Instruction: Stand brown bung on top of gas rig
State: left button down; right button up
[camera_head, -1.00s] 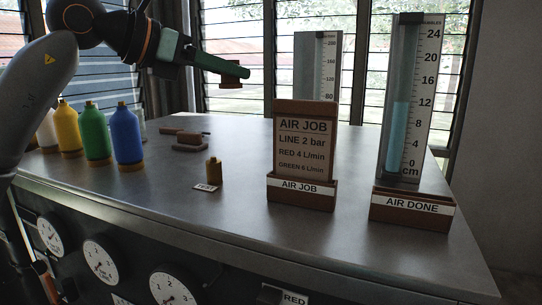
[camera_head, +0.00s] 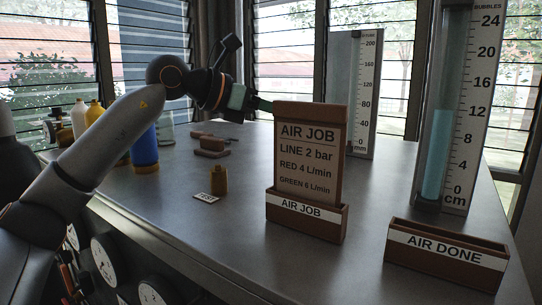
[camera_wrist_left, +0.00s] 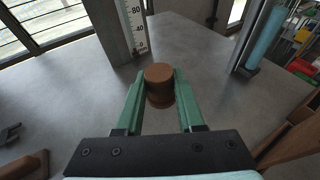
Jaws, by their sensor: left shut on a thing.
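The brown bung (camera_wrist_left: 159,76) is a short, stepped round plug. In the left wrist view it sits between the green fingers of my left gripper (camera_wrist_left: 160,92), which is shut on it. In the head view the bung and fingertips are hidden behind the AIR JOB card. The gas rig (camera_head: 185,240) appears to be the grey-topped bench with round dials on its dark front. The bung is above its flat top, over a bare grey patch in the left wrist view; its exact height is hard to tell. My right gripper is not in view.
The AIR JOB card (camera_head: 308,150) stands in a brown holder, with the AIR DONE tray (camera_head: 447,262) to its right. Two scaled columns (camera_head: 355,90) (camera_head: 455,110) stand at the back and right. A small brass bottle (camera_head: 219,181), brown blocks (camera_head: 210,150) and coloured bottles (camera_head: 145,150) are left.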

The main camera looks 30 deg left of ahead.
pick_arm(q)
jog(key=w+a+f+p, duration=0.1)
jog(key=w+a+f, duration=0.1)
jog(key=w+a, duration=0.15)
send_over(268, 169)
jog(key=f, duration=0.4)
jog(key=shift+s+d+f+p, duration=0.25)
jog(key=shift+d+f+p, duration=0.05)
jog(key=shift+f+p, duration=0.05)
jog(key=f, duration=0.3)
jog(key=shift+w+a+f+p, duration=0.35)
jog(key=shift+p, duration=0.05)
jog(key=shift+f, duration=0.2)
jog(key=shift+f, duration=0.25)
jog(key=c, duration=0.5)
grip_release()
jog(key=shift+r, duration=0.1)
